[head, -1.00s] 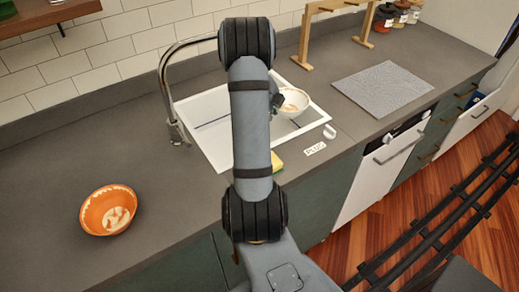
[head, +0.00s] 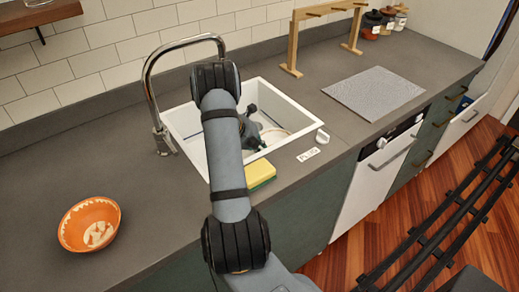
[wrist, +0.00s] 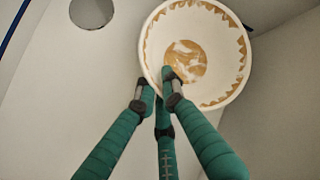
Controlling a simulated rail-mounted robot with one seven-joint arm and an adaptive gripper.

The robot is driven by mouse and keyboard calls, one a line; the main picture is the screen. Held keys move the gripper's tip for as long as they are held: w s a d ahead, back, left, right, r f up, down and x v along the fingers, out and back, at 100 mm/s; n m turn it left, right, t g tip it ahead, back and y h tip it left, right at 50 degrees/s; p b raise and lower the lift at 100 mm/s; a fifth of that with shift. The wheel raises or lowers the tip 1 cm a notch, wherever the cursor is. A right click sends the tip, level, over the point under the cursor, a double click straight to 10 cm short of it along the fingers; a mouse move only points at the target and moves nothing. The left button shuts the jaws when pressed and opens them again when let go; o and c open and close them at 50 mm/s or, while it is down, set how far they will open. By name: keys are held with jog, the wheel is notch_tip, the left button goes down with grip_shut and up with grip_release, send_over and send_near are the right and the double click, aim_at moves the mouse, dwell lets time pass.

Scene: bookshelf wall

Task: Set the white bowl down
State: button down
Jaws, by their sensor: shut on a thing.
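The white bowl (wrist: 218,22) has an orange-brown patterned rim and centre. It fills the upper right of the wrist view, with its inside facing the camera. My gripper (wrist: 162,84) has its fingertips closed on the bowl's near rim. In the head view the gripper (head: 256,128) is down inside the white sink (head: 187,122), partly hidden by my arm. Part of the white bowl (head: 278,133) shows beside it, in the right part of the basin. Whether the bowl touches the sink bottom I cannot tell.
An orange bowl (head: 90,224) stands on the counter at left. The faucet (head: 150,90) rises behind the sink's left side. A yellow-green sponge (head: 260,173) lies at the sink's front edge. A grey mat (head: 374,92) and wooden rack (head: 293,45) are at right.

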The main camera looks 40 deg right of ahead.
jog(key=c, duration=1.9)
grip_release()
jog(key=shift+o, duration=0.2)
jog(key=p+v, duration=0.2)
jog(key=v, duration=1)
jog(key=shift+p, duration=0.35)
